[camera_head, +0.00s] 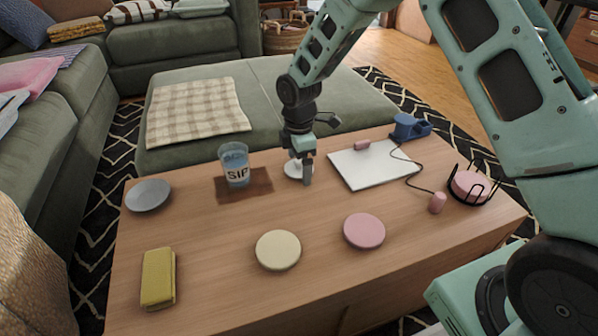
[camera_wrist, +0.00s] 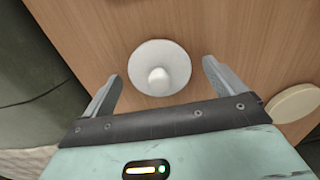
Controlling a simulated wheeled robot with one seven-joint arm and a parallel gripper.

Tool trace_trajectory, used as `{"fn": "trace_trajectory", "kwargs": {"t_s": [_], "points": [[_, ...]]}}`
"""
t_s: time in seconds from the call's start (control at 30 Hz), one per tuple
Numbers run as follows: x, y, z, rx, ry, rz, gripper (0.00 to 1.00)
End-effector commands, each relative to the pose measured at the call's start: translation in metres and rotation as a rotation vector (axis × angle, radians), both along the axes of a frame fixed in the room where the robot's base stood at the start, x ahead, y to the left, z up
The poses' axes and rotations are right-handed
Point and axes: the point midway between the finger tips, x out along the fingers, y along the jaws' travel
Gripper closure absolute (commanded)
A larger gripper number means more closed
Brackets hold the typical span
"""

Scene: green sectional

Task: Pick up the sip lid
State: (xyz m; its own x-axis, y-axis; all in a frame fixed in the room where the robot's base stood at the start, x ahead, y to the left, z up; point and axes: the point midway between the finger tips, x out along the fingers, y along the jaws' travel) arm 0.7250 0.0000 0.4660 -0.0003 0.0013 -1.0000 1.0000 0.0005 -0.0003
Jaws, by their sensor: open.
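The sip lid is most likely the white round lid (camera_head: 293,169) with a knob, lying on the wooden table to the right of the SIP cup. In the wrist view the lid (camera_wrist: 160,67) lies flat with its knob up, just beyond and between my fingertips. My gripper (camera_head: 304,172) points down beside the lid in the head view and partly hides it. In the wrist view my gripper (camera_wrist: 161,72) is open, with nothing between its fingers. The clear SIP cup (camera_head: 236,165) with bluish contents stands upright on a brown mat (camera_head: 262,191).
A grey plate (camera_head: 148,195), yellow cloth (camera_head: 158,278), cream disc (camera_head: 278,250) and pink disc (camera_head: 364,231) lie on the table (camera_head: 210,270). A white board (camera_head: 375,170), a blue object (camera_head: 408,127) and a black wire holder (camera_head: 472,187) are at right.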

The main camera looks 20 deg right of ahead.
Motion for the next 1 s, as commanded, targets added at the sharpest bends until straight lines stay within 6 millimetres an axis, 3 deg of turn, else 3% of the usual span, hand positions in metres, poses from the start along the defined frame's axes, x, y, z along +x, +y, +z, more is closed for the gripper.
{"fn": "trace_trajectory", "kwargs": {"t_s": [0.1,0.27,0.63,1.0], "points": [[0.0,0.0,0.001,0.0,0.0,0.0,0.08],[0.0,0.0,0.001,0.0,0.0,0.0,0.52],[0.0,0.0,0.009,0.0,-0.001,0.0,0.53],[0.001,0.0,0.079,0.0,-0.002,-0.001,0.53]]}}
